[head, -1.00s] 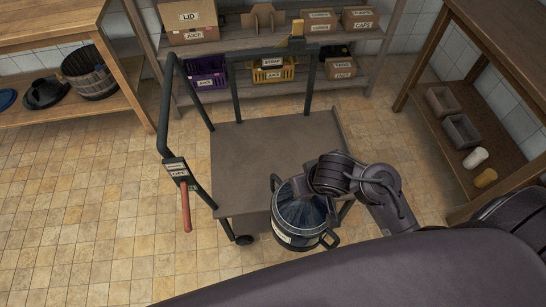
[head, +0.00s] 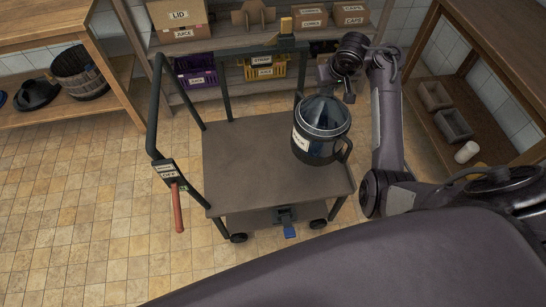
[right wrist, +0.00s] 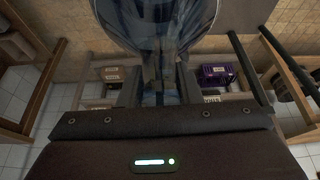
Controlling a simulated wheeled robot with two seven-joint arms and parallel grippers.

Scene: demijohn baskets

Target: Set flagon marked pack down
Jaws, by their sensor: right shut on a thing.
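The flagon (head: 323,145) is a clear glass vessel in a dark round basket with side handles. A white label is on its left side, with lettering too small to read surely. It looks about upright over the right part of the flat trolley's brown deck (head: 245,165). I cannot tell whether its base touches the deck. My right gripper (head: 337,88) is shut on the flagon at its far upper side. In the right wrist view the flagon's glass (right wrist: 158,30) fills the top middle, between the fingers. My left gripper is not in view.
The trolley has a dark push handle (head: 153,110) with a label and red lever (head: 178,207) at left. Behind stand shelves with boxes (head: 178,18), a purple crate (head: 195,70) and a yellow crate (head: 265,68). The right shelf holds grey trays (head: 434,96). The deck's left half is clear.

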